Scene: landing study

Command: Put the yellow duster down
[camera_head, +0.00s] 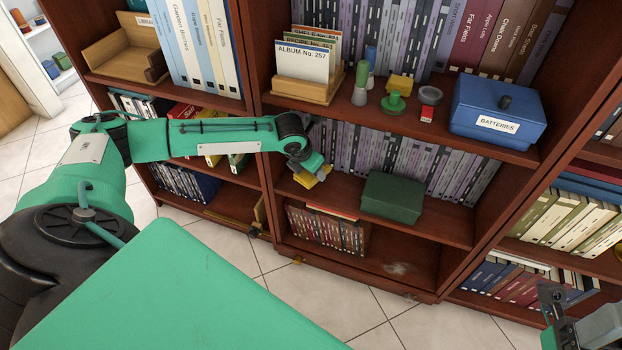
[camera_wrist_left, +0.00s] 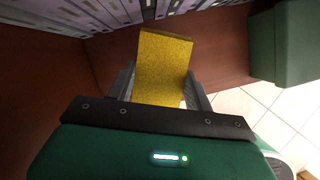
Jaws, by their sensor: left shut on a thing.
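The yellow duster (camera_wrist_left: 163,68) is a block between the two fingers of my left gripper (camera_wrist_left: 160,90), which is shut on it. In the head view the duster (camera_head: 309,179) shows small and partly hidden under my left gripper (camera_head: 318,172). The gripper is at the middle shelf (camera_head: 345,192) of the centre bookcase, left of a dark green box. I cannot tell whether the duster touches the shelf. My right gripper (camera_head: 553,303) shows only in part at the lower right edge, and its jaws are not clear.
The dark green box (camera_head: 392,197) stands right of the duster and also shows in the wrist view (camera_wrist_left: 289,40). Purple-grey volumes (camera_head: 400,160) line the back of this shelf. Above are an album holder (camera_head: 305,85), small items and a blue batteries box (camera_head: 497,112). Brown books (camera_head: 327,232) stand below.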

